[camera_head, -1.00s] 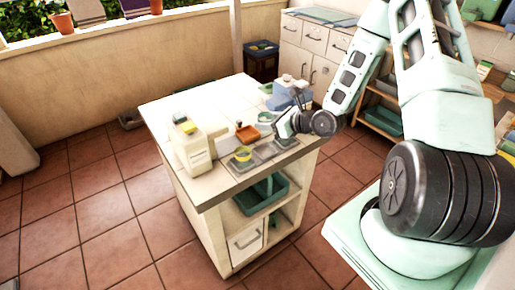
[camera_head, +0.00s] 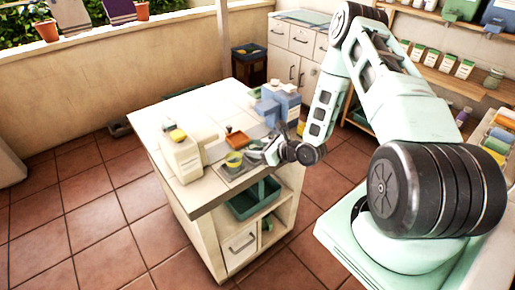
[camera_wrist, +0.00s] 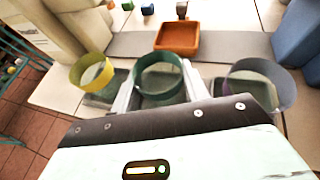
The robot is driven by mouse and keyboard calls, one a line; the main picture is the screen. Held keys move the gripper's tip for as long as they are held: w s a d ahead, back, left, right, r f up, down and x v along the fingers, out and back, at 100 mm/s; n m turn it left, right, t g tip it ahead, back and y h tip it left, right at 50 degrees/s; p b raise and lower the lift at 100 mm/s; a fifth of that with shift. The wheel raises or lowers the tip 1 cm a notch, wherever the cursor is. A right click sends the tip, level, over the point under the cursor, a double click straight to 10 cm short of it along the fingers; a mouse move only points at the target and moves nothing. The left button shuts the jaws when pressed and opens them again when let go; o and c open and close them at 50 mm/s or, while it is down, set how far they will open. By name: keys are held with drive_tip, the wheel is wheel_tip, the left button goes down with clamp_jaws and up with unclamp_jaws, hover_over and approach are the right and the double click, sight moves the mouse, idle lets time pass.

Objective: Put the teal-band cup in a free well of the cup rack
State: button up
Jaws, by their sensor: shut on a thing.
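My gripper (camera_wrist: 158,92) is shut on the teal-band cup (camera_wrist: 158,73), with one finger on each side of it. The cup is over the middle of the grey cup rack (camera_wrist: 205,84); I cannot tell whether its base is down in a well. A yellow-band cup (camera_wrist: 92,75) stands to the left at the rack. A grey-blue cup (camera_wrist: 262,85) is at the right, close to the right finger. In the head view, my gripper (camera_head: 270,152) is low at the rack (camera_head: 228,173), right of the yellow-band cup (camera_head: 234,159). The held cup is hard to make out there.
An orange-brown dish (camera_wrist: 178,38) lies just behind the rack. Blue boxes (camera_head: 278,103) stand at the counter's right rear, close to my arm. A cream container (camera_head: 180,158) stands on the left. The rear left of the tiled counter (camera_head: 190,108) is clear.

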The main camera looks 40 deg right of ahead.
drive_tip(key=shift+f, duration=0.1)
drive_tip(key=o, duration=1)
